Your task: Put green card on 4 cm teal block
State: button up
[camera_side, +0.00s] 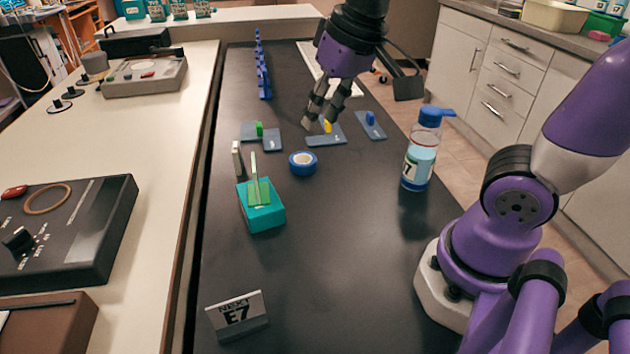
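A teal block (263,216) stands on the dark table left of the middle. A light green piece (259,193) with a flat base and a thin upright fin rests on its top; it looks like the green card. My gripper (319,121) is farther back and to the right, pointing down, clear of the block. Its two dark fingers look apart, with nothing seen held between them. The fingertips are close to a small yellow piece (327,126) on a slate-blue plate (325,140); whether they touch it I cannot tell.
A blue tape roll (303,163) and a pale upright piece (237,158) are near the block. Slate plates with a green tab (259,129) and a blue tab (370,118) lie behind. A bottle (420,155) stands right, a label stand (237,315) in front. The middle front table is clear.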

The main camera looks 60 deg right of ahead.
jog(key=s+f+n, duration=0.1)
jog(key=s+f+t, duration=0.1)
jog(key=s, duration=0.1)
jog(key=s+f+n, duration=0.1)
jog(key=shift+s+d+n+t, duration=0.3)
jog(key=shift+d, duration=0.1)
